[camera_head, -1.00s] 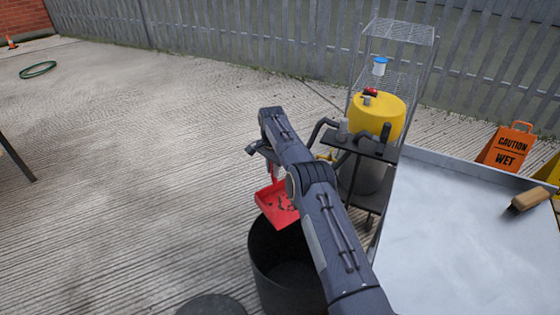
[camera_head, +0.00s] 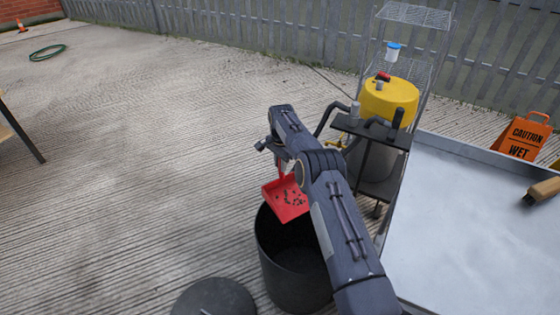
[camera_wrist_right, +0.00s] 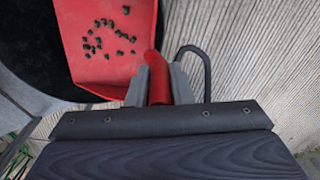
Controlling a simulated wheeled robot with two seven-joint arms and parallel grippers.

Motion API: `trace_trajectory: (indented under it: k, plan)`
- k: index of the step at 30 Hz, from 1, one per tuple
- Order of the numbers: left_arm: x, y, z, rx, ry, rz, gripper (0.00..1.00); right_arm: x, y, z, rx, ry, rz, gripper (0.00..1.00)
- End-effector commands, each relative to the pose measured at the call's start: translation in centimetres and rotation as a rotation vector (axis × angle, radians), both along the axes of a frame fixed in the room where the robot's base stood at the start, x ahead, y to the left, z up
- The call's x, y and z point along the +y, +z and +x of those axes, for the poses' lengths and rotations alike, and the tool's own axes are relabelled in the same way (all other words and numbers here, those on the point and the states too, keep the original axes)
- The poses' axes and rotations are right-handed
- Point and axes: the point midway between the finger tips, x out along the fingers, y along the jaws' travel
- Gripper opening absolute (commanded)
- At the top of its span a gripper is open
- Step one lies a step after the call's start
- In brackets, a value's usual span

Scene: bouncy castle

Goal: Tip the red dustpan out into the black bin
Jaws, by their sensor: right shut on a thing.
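The red dustpan (camera_head: 284,199) hangs over the back rim of the black bin (camera_head: 290,270), with several small dark bits lying in its pan. In the right wrist view the dustpan (camera_wrist_right: 112,66) shows its bits near the middle of the pan, and the dark bin (camera_wrist_right: 38,45) lies below and to the left. My right gripper (camera_wrist_right: 158,85) is shut on the dustpan's red handle; in the head view the gripper (camera_head: 281,165) is partly hidden by my arm. My left gripper is not in view.
A black round lid (camera_head: 214,298) lies on the ground left of the bin. A metal-topped table (camera_head: 460,230) with a brush (camera_head: 543,191) stands at the right. A yellow-topped vacuum (camera_head: 388,98) and a wire rack (camera_head: 415,18) stand behind.

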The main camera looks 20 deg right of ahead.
Motion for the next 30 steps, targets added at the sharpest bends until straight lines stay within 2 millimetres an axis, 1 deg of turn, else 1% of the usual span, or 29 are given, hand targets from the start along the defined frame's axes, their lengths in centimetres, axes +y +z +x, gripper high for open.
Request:
trace_trajectory:
  k: [1,10,12,19,21,27,30]
  plan:
    - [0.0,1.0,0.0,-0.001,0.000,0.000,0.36,-0.1,1.1,0.0,-0.013,-0.001,0.002,0.00]
    - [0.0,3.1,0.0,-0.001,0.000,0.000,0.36,-0.1,2.1,-1.2,-0.080,0.000,0.016,0.00]
    - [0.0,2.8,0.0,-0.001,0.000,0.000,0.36,-0.2,2.1,-1.4,-0.106,-0.001,0.020,0.00]
    - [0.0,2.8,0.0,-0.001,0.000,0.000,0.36,-0.3,3.3,-2.6,-0.188,0.000,0.036,0.00]
    - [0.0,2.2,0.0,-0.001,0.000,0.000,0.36,-0.5,3.3,-2.9,-0.214,-0.001,0.040,0.00]
    - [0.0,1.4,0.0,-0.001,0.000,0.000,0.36,-0.6,4.2,-4.1,-0.285,0.000,0.054,0.00]
    - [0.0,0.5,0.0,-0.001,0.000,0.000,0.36,-0.8,4.5,-4.5,-0.322,-0.002,0.061,0.00]
